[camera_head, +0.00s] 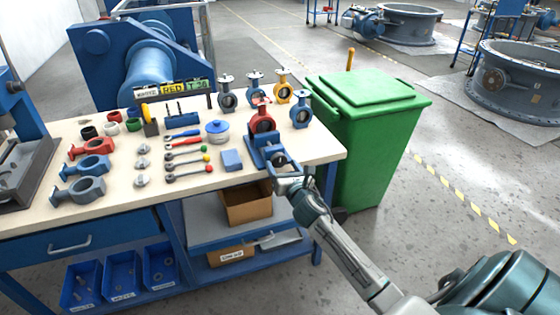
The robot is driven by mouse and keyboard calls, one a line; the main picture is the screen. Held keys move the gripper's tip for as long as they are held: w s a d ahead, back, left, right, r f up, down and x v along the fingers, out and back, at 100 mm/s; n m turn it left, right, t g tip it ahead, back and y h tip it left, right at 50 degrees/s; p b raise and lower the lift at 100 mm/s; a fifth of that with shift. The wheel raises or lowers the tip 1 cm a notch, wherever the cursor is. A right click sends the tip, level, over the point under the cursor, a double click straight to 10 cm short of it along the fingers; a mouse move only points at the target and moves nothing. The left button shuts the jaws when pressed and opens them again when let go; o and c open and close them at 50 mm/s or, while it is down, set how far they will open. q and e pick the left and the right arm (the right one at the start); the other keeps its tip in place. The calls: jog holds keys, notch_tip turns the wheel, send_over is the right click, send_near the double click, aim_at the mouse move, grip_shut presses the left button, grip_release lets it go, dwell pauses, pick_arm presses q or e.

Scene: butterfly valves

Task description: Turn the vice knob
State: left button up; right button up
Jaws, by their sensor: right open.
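A blue vice (264,150) stands at the right front of the workbench, with a red butterfly valve (262,121) upright in it. The vice knob is at the vice's front end, close to my gripper; it is small and partly hidden. My right gripper (284,178) is at the bench's front edge, just in front of the vice. Its fingers are open around or beside the knob; I cannot tell whether they touch it. My left gripper is not in view.
The workbench (215,190) holds several valve bodies, tools with coloured knobs and a blue box (232,160) left of the vice. More assembled valves (283,92) stand behind it. A green bin (365,125) stands close on the right. A cardboard box (247,205) sits on the shelf below.

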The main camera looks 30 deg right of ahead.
aim_at(280, 162)
jog(key=x, duration=0.2)
jog(key=shift+w, duration=0.4)
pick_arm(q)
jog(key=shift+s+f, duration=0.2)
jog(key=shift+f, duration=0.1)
pick_arm(e)
jog(key=shift+w+d, duration=0.1)
jog(key=shift+w, duration=0.05)
jog(key=shift+c, duration=0.2)
jog(key=c, duration=0.7)
jog(key=shift+c, duration=1.3)
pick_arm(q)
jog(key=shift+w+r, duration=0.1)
pick_arm(e)
jog(key=shift+m, duration=0.3)
